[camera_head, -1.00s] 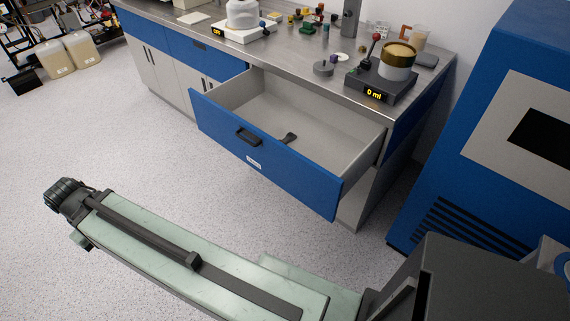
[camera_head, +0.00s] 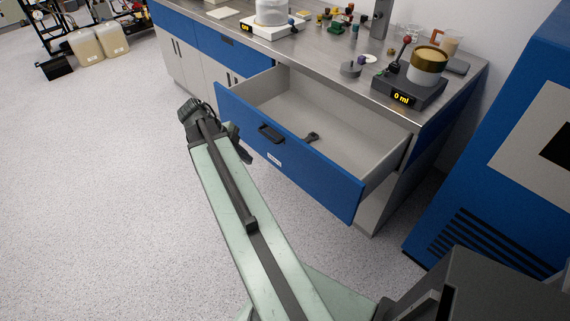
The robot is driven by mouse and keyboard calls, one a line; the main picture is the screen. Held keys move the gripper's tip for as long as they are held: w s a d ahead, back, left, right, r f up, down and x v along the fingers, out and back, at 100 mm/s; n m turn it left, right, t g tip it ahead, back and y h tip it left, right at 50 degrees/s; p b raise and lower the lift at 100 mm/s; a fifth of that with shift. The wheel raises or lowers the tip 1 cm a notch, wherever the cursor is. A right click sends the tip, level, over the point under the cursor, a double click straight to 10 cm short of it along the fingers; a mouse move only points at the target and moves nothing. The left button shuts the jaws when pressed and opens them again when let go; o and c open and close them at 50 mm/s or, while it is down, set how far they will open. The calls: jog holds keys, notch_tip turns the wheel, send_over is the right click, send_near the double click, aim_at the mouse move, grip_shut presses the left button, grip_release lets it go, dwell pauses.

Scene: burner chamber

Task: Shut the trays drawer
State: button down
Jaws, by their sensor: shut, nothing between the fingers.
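The trays drawer (camera_head: 300,158) is pulled well out of the bench, with a blue front, a dark handle (camera_head: 270,133) and a small white label. Its grey inside is bare except for a small dark tool-like item (camera_head: 312,138). My arm reaches up the picture, its end just left of the drawer front. My gripper (camera_head: 242,153) is the dark part at the arm's end, near the lower left of the drawer front. Its fingers are small and partly hidden by the arm; it appears shut and empty. I cannot tell whether it touches the front.
The steel bench top (camera_head: 310,72) carries a stirrer-like device (camera_head: 408,92) reading 0 ml with a gold-rimmed beaker, and several small items. A blue cabinet (camera_head: 500,150) stands close on the right. The speckled floor (camera_head: 100,200) is clear at left; jugs (camera_head: 98,43) stand far left.

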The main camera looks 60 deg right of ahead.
jog(key=s+d+r+m+g, duration=0.1)
jog(key=s+d+m, duration=0.3)
jog(key=m, duration=0.1)
jog(key=b, duration=0.8)
send_near(296, 168)
notch_tip(296, 168, down, 4)
jog(key=s, duration=0.2)
jog(key=shift+d+r, duration=0.1)
jog(key=shift+d, duration=0.6)
